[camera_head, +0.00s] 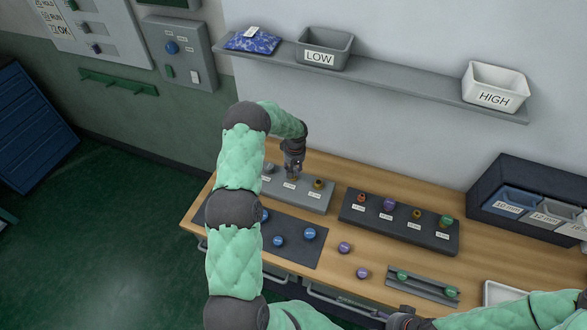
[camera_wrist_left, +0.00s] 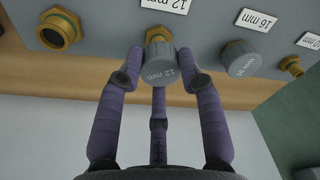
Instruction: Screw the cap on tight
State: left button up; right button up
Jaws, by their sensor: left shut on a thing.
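In the left wrist view, a grey cap marked 12 mm (camera_wrist_left: 160,66) sits at a brass fitting beside a 12 mm label on the grey block. The purple fingers of my left gripper (camera_wrist_left: 162,72) are closed around this cap. In the head view, my left gripper (camera_head: 293,172) points down onto the grey block (camera_head: 316,201) at the back left of the bench, hiding most of the cap. How far the cap is threaded cannot be seen. My right gripper (camera_head: 392,318) is low at the bottom edge, partly cut off, and its fingers are unclear.
Beside the held cap are another grey cap (camera_wrist_left: 242,62) and a bare brass fitting (camera_wrist_left: 60,28). A dark block (camera_head: 400,228) with several coloured caps stands to the right. Blue caps lie on a dark mat (camera_head: 295,255); two purple caps (camera_head: 344,247) lie on bare wood.

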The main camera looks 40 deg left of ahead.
pick_arm(q)
jog(key=shift+f+b, duration=1.3)
jog(key=shift+b, duration=1.25)
dwell(2.6)
dwell(0.3)
jog(key=o, duration=0.9)
jog(key=shift+o, duration=0.2)
jog(key=c, duration=0.3)
jog(key=shift+w+a+b, duration=0.1)
jog(key=shift+b, duration=0.25)
